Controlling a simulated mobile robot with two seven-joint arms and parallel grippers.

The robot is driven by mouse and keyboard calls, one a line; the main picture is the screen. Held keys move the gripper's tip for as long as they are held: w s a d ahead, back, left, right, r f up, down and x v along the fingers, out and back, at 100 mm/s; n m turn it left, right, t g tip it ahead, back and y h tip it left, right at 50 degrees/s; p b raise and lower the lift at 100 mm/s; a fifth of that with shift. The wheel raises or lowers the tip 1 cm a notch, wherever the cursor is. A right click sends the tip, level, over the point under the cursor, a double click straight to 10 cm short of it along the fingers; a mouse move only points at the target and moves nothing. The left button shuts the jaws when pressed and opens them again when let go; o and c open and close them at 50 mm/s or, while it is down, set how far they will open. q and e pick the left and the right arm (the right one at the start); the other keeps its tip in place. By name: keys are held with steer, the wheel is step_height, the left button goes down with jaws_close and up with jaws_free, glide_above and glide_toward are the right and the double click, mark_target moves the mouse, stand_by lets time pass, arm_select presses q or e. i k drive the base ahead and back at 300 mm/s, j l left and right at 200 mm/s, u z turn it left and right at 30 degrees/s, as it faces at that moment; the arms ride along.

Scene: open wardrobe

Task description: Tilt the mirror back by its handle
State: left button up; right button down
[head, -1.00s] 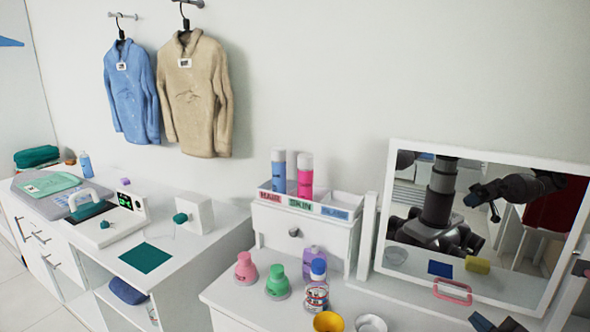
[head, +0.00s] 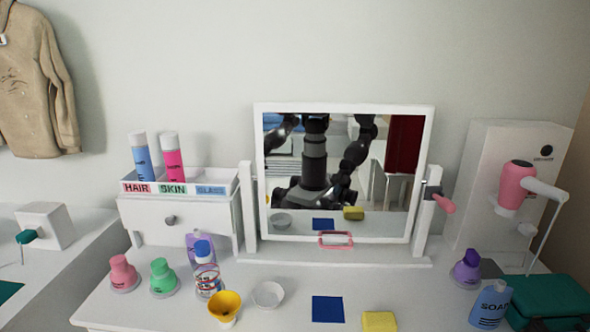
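The mirror (head: 340,170) has a white frame and stands between two white posts on a base on the dresser. It looks close to upright; its exact tilt is hard to tell. A pink loop handle (head: 335,240) is at the middle of its lower edge. A second pink handle (head: 444,204) sticks out from a dark pivot on the right post. Neither of my grippers shows directly. My column and arms appear only as a reflection in the glass, and the finger state cannot be read there.
A blue square (head: 327,309), yellow sponge (head: 379,321), white bowl (head: 268,294) and yellow cup (head: 225,307) lie in front of the mirror. Bottles and a drawer box (head: 178,222) stand left. A pink hair dryer (head: 514,185), soap bottle (head: 490,304) and green case (head: 550,300) are right.

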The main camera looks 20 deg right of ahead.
mark_target(352, 173)
steer(key=z, duration=1.2)
